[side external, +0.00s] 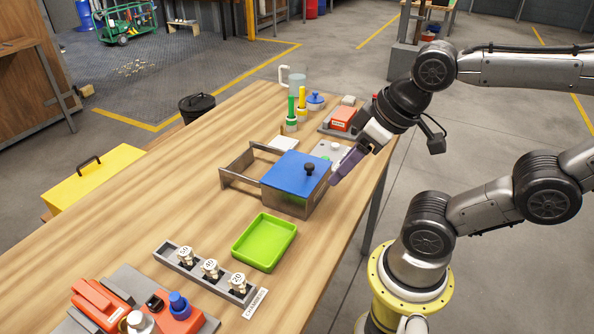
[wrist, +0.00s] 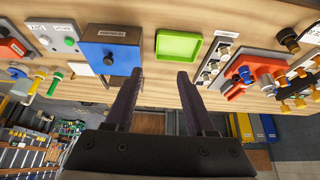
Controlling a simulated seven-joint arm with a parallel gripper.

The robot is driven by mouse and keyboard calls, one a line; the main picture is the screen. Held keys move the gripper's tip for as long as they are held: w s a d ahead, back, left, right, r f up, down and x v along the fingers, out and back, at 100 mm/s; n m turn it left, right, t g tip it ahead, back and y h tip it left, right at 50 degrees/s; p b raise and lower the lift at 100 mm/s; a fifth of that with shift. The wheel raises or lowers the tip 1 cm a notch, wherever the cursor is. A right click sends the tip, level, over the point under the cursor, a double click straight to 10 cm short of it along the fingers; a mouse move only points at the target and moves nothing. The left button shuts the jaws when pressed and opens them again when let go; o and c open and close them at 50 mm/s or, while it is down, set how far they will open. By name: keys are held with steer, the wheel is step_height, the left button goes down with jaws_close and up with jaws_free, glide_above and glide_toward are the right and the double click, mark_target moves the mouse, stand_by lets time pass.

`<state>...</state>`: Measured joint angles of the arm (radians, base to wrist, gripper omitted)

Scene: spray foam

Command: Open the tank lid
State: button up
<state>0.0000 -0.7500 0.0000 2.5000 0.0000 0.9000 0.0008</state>
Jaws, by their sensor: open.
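The tank (side external: 293,204) is a grey metal box on the wooden table, with a blue lid (side external: 297,173) lying over its top. An open metal frame extends from the tank's left side. The blue lid also shows in the wrist view (wrist: 110,57), left of the fingers. My gripper (side external: 337,181) is at the right of the tank, close to the lid's right edge; contact cannot be told. In the wrist view my gripper (wrist: 158,76) has its two dark fingers spread, with nothing between them.
A green tray (side external: 264,242) lies in front of the tank. A rack of numbered weights (side external: 207,270) and red equipment (side external: 105,305) stand at the near left. Green and yellow cylinders (side external: 302,101) and a red box (side external: 343,119) stand behind. The table's left middle is clear.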

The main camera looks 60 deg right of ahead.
steer(key=shift+s+f, duration=0.1)
step_height(320, 180, up, 4)
steer(key=w+m+g, duration=0.1)
steer(key=w+m, duration=0.1)
steer(key=m, duration=0.1)
steer(key=m+g, duration=0.5)
steer(key=m, duration=0.1)
glide_above(309, 165)
step_height(309, 165, down, 2)
step_height(309, 165, down, 13)
steer(key=shift+f, duration=0.1)
jaws_close()
stand_by(0.9)
